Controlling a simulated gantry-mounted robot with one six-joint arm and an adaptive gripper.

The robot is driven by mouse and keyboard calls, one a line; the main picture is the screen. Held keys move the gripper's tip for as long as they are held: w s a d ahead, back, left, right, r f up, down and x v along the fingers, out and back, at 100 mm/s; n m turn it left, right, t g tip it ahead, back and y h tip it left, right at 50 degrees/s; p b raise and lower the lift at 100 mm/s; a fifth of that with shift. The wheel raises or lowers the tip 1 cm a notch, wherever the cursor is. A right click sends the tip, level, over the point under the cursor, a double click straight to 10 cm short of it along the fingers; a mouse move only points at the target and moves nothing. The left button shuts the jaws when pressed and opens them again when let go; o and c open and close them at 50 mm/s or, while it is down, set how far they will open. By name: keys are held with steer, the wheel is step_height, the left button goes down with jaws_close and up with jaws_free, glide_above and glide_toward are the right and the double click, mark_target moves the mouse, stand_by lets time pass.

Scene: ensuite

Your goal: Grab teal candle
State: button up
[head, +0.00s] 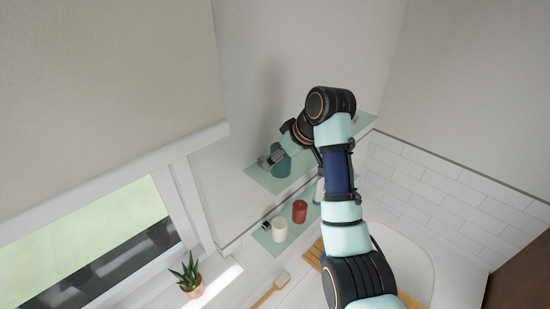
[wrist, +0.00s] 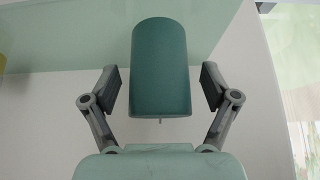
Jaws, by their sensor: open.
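The teal candle (wrist: 158,72) is a dark teal cylinder with a small wick, in the middle of the wrist view. In the head view, a teal shape on the upper glass shelf (head: 258,181), beside my gripper (head: 268,160), looks like this candle (head: 281,166); my arm partly covers it. In the wrist view my gripper (wrist: 158,88) is open. Its two fingers stand on either side of the candle, with a gap on each side. The candle appears to rest at the glass shelf (wrist: 85,40).
A lower glass shelf (head: 263,238) holds a white candle (head: 279,229) and a red candle (head: 299,211). A potted plant (head: 189,273) stands on the window sill at left. A bathtub (head: 408,262) with a wooden board (head: 314,254) lies below. Walls stand close behind the shelves.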

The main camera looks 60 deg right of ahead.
steer(key=shift+f, duration=0.1)
steer(key=c, duration=1.4)
step_height(320, 180, up, 10)
steer(key=shift+r+b, duration=0.1)
steer(key=shift+b, duration=0.75)
